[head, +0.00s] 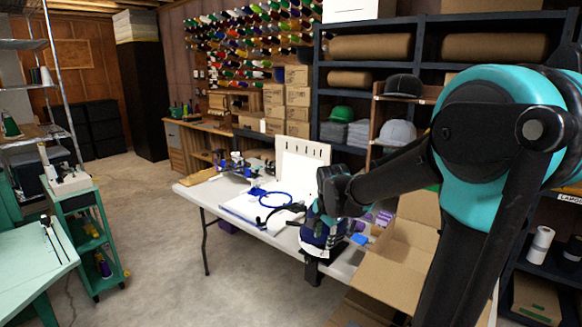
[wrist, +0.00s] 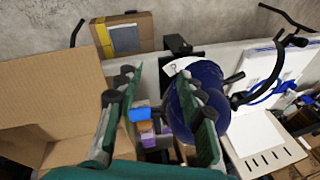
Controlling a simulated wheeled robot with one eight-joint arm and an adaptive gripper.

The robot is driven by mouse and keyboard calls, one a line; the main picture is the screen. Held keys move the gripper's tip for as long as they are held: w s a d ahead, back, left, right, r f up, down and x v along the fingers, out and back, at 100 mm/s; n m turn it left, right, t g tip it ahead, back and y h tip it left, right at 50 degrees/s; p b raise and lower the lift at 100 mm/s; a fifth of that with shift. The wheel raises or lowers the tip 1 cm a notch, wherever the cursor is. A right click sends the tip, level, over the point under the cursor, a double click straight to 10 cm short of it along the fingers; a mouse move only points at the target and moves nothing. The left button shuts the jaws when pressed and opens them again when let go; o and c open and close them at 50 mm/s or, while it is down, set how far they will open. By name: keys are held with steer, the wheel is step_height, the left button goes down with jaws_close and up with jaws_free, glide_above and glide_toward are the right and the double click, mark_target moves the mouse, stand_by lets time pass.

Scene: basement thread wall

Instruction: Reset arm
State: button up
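My gripper (head: 321,217) hangs at the end of my arm over the right part of the white table in the head view. In the wrist view my gripper (wrist: 155,78) has its two green fingers well apart, with nothing held between them. A dark blue rounded thing (wrist: 212,92), perhaps a cap, lies behind and beside the right finger, which covers part of it. Whether the finger touches it I cannot tell. In the head view this dark blue thing (head: 320,236) is just below my gripper, partly hidden by it.
The white folding table (head: 232,206) carries a blue hoop (head: 275,200) and a white pegged board (head: 302,163). An open cardboard box (head: 405,262) stands close to my arm; it fills the left of the wrist view. Small blue and purple items lie beside the cap.

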steer(key=s+d+f+n, duration=0.4)
steer(key=s+f+n, duration=0.1)
steer(key=s, duration=0.4)
steer(key=s+d+f+n, duration=0.4)
steer(key=s+n, duration=0.2)
steer(key=s, duration=0.4)
steer(key=shift+s+d+f+t, duration=0.2)
steer(key=shift+d+f+t, duration=0.1)
steer(key=shift+d+f, duration=0.05)
